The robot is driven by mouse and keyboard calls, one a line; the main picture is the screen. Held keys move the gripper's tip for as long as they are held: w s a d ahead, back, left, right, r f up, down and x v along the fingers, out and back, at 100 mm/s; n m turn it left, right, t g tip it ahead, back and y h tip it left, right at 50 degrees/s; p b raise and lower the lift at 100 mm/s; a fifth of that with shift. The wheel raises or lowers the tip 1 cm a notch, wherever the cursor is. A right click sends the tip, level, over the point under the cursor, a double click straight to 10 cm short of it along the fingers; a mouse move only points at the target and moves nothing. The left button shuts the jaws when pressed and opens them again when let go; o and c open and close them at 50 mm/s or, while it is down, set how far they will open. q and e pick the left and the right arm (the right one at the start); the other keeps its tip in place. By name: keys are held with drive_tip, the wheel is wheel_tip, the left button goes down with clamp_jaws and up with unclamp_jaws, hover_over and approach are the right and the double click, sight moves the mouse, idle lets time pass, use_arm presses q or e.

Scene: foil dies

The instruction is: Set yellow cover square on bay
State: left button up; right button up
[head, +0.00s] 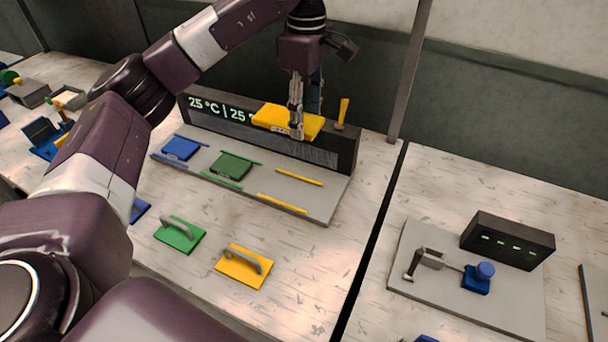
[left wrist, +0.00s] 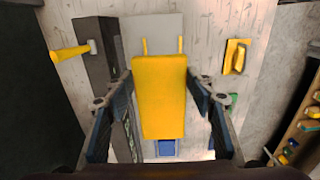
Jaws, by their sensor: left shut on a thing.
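My left gripper (head: 297,128) is shut on a plain yellow slab (head: 270,118) and holds it above the back of the grey base plate, in front of the dark display panel. In the left wrist view the slab (left wrist: 160,95) lies between both fingers. A yellow cover (head: 238,270) with a grey handle lies flat on the table in front of the base plate; it also shows in the left wrist view (left wrist: 230,60). The bay with two yellow rails (head: 290,190) is at the right of the base plate and is empty. My right gripper is not in view.
A blue block (head: 181,148) and a green block (head: 231,166) sit in the other bays. A green cover (head: 180,238) lies left of the yellow one. A yellow lever (head: 342,112) stands at the display panel (head: 345,155). Another fixture (head: 440,285) is at the right.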

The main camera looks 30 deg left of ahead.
use_arm(q)
drive_tip(key=shift+s+f, duration=0.3)
drive_tip(key=shift+f, duration=0.3)
drive_tip(key=shift+s+f, duration=0.3)
drive_tip(key=shift+f, duration=0.3)
wheel_tip(320, 180, down, 4)
drive_tip(key=p, duration=0.3)
hover_over(304, 195)
wheel_tip(304, 195, down, 8)
drive_tip(key=shift+s+f, duration=0.1)
drive_tip(key=shift+f, duration=0.1)
wheel_tip(304, 195, down, 4)
drive_tip(key=shift+f+p, duration=0.2)
drive_tip(key=shift+p, duration=0.2)
drive_tip(key=shift+f, duration=0.1)
drive_tip(key=shift+f+b, duration=0.65)
drive_tip(key=shift+b, duration=0.1)
drive_tip(key=o, duration=1.3)
drive_tip(key=shift+c, duration=0.2)
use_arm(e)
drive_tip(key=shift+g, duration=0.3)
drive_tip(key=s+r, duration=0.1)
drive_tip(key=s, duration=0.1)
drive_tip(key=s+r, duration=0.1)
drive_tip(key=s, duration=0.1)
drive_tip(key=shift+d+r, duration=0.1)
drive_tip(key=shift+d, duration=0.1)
